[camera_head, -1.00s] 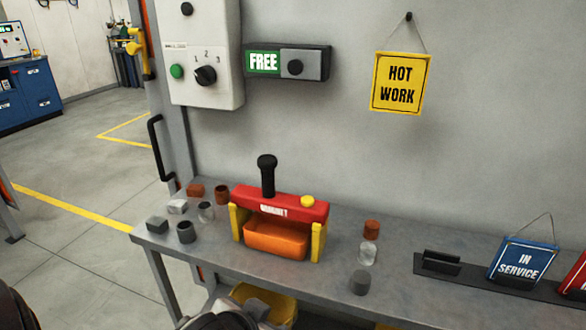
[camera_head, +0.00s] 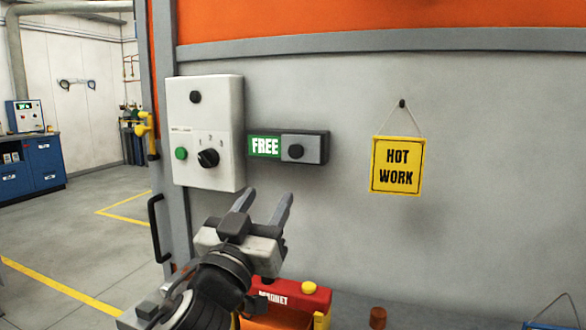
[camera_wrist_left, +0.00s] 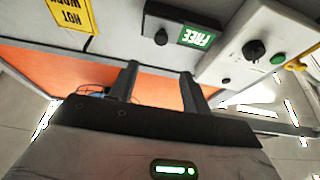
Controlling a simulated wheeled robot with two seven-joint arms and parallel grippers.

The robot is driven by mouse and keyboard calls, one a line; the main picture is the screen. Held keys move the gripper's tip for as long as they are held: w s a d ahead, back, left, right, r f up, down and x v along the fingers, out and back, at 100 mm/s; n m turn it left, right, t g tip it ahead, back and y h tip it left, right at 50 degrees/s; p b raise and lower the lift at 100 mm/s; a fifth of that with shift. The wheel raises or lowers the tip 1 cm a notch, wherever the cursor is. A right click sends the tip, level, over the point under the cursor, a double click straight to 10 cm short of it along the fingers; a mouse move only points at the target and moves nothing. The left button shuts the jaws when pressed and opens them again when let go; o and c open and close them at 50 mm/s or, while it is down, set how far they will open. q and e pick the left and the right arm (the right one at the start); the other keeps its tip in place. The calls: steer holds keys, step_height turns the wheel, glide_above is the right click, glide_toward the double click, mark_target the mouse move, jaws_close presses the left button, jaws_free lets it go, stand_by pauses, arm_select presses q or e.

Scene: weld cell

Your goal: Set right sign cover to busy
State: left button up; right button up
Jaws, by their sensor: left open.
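The sign (camera_head: 288,147) is a dark wall-mounted bar with a green FREE panel (camera_head: 264,146) on its left. A grey sliding cover (camera_head: 310,149) with a black knob (camera_head: 296,151) sits over its right half. My left gripper (camera_head: 263,194) is open and empty, below the sign and apart from it, fingers pointing up. In the left wrist view the sign appears upside down, with the FREE panel (camera_wrist_left: 198,36) and knob (camera_wrist_left: 161,37) beyond the open fingers (camera_wrist_left: 159,69). My right gripper is not in view.
A white control box (camera_head: 205,110) with a green button and black selector knob is left of the sign. A yellow HOT WORK sign (camera_head: 397,165) hangs to the right. A red magnet holder (camera_head: 290,293) stands below. The wall between the signs is clear.

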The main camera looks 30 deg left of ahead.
mark_target(294, 152)
arm_select(q)
steer(key=p+x, duration=0.4)
steer(key=x, duration=0.9)
steer(key=shift+w+a+r, duration=0.1)
steer(key=shift+a, duration=0.05)
steer(key=shift+w+a, duration=0.1)
steer(key=shift+w, duration=0.3)
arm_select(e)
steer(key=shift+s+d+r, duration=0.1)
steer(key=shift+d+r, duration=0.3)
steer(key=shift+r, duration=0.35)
